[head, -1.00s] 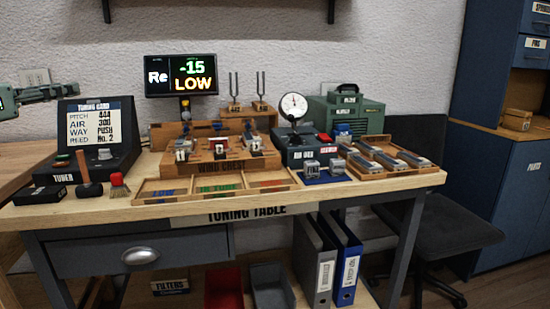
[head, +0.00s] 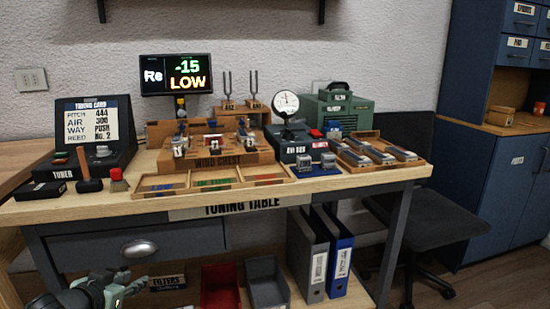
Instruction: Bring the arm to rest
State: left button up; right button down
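My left gripper (head: 98,290) shows at the bottom left of the head view, low in front of the table and below the drawer. My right gripper is not in view. The tuning table (head: 400,182) stands ahead with the wind chest (head: 232,160), the tuner (head: 92,135) and a round gauge (head: 285,104) on it. The screen (head: 177,75) reads Re, -15, LOW.
A drawer with an oval handle (head: 139,248) is shut under the tabletop. A red bin (head: 220,288), a grey bin (head: 267,283) and binders (head: 340,258) stand on the lower shelf. A dark chair (head: 435,212) and a blue cabinet (head: 505,185) are at the right.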

pick_arm(q)
jog(key=s+d+f+g, duration=0.1)
jog(key=s+f+g, duration=0.2)
jog(key=s+f, duration=0.5)
jog(key=s+d+f+g+y, duration=0.1)
jog(key=s+d+f+g, duration=0.1)
jog(key=s+f, duration=0.7)
jog(key=s+d+f+g, duration=0.2)
jog(key=s+f+g, duration=0.1)
jog(key=s+f, duration=0.5)
jog(key=shift+s+d+f+n+g, duration=0.25)
jog(key=shift+s+n+g, duration=0.05)
jog(key=shift+s, duration=0.95)
